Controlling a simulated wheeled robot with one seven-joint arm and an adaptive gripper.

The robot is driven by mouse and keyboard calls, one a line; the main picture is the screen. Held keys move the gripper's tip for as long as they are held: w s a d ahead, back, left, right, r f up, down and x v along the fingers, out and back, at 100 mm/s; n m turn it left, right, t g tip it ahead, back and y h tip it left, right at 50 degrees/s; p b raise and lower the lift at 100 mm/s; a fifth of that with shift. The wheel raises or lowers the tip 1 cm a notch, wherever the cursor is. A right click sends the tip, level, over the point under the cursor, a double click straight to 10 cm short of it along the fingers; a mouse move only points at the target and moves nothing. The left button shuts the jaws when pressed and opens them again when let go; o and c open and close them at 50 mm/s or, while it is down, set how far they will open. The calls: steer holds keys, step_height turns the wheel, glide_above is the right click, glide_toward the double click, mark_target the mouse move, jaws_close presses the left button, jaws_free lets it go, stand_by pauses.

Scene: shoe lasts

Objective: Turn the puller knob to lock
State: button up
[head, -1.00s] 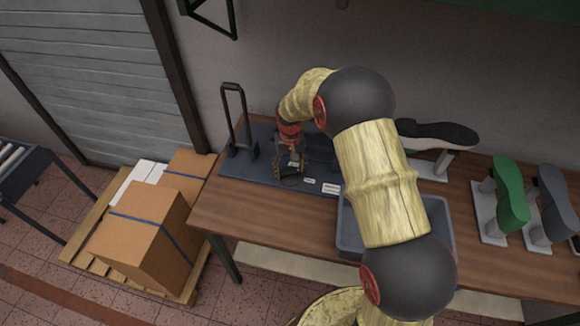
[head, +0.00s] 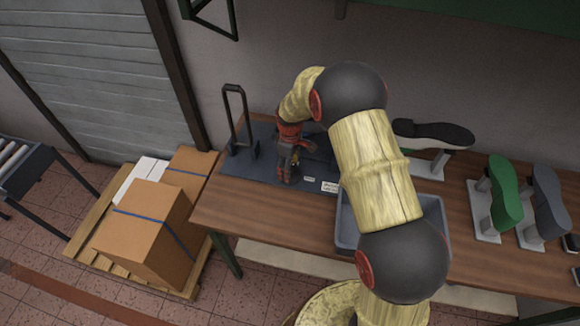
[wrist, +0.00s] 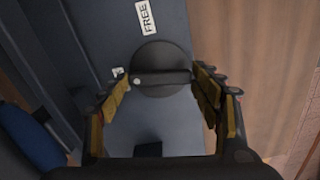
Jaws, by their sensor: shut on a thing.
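The puller knob (wrist: 160,57) is a dark round disc with a raised grip bar in the wrist view. The bar lies nearly level, and a pale dot marks its left end. A white "FREE" label (wrist: 146,17) is above the knob. A second small label (wrist: 117,73) at its left is partly hidden by a finger. My gripper (wrist: 160,88) has one finger at each end of the bar and is shut on the knob. In the head view my gripper (head: 287,178) points down at the blue-grey base plate (head: 240,168) and hides the knob.
A black upright hoop (head: 236,120) stands on the plate's left. A grey bin (head: 348,240) is on the wooden table (head: 280,225), under my arm. Green (head: 506,195) and grey (head: 552,203) lasts stand at right, and a dark one (head: 432,133) behind. Boxes on a pallet are left of the table.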

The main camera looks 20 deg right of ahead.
steer(key=shift+n, duration=1.2)
steer(key=o, duration=1.2)
steer(key=shift+w+r, duration=0.1)
